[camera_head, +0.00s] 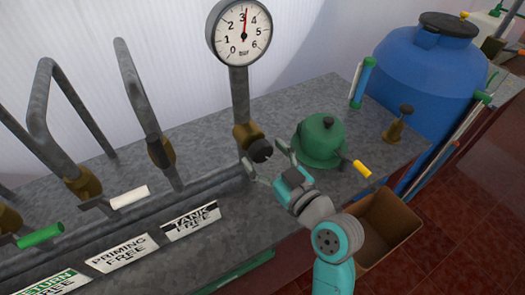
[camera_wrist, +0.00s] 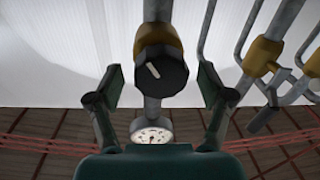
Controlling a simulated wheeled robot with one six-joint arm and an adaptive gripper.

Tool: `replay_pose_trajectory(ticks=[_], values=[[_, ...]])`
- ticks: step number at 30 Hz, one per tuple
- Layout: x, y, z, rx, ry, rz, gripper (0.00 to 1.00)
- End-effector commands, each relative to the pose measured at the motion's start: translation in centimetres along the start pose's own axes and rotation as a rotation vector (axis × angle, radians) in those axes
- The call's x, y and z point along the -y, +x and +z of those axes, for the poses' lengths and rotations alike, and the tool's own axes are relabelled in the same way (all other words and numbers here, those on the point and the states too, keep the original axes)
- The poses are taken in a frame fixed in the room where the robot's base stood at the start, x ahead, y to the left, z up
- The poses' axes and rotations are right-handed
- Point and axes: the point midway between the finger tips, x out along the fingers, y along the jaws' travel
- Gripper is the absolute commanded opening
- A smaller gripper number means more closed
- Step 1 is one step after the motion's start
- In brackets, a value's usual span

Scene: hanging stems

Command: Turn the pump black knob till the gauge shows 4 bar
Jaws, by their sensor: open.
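The black knob (camera_head: 260,150) sits on a brass valve body at the foot of the gauge's pipe. It also shows in the wrist view (camera_wrist: 161,72), with a pale pointer line slanting toward the upper left. My gripper (camera_head: 264,157) is open around the knob's front, one finger on each side. In the wrist view my gripper (camera_wrist: 161,80) shows gaps between both fingers and the knob, so neither appears to touch it. The round white gauge (camera_head: 239,33) has a red needle just past 3. The gauge also shows small in the wrist view (camera_wrist: 152,132), too small to read.
A green domed pump-like body (camera_head: 320,141) with a yellow-ended lever (camera_head: 361,168) stands close right of my gripper. Bent grey pipes with brass valves (camera_head: 83,184) stand at left. A cardboard box (camera_head: 390,230) and blue barrel (camera_head: 425,65) are at right.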

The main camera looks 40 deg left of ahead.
Motion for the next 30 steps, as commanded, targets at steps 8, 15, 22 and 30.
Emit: replay_pose_trajectory(ticks=[8,15,22,30], values=[[0.02,1.14,-0.02,-0.001,-0.001,0.001,0.8],[0.01,1.11,-0.03,-0.001,-0.001,0.001,0.65],[0.01,1.1,-0.03,-0.001,-0.001,0.001,0.2],[0.03,1.1,-0.03,-0.003,0.034,0.0,0.2]])
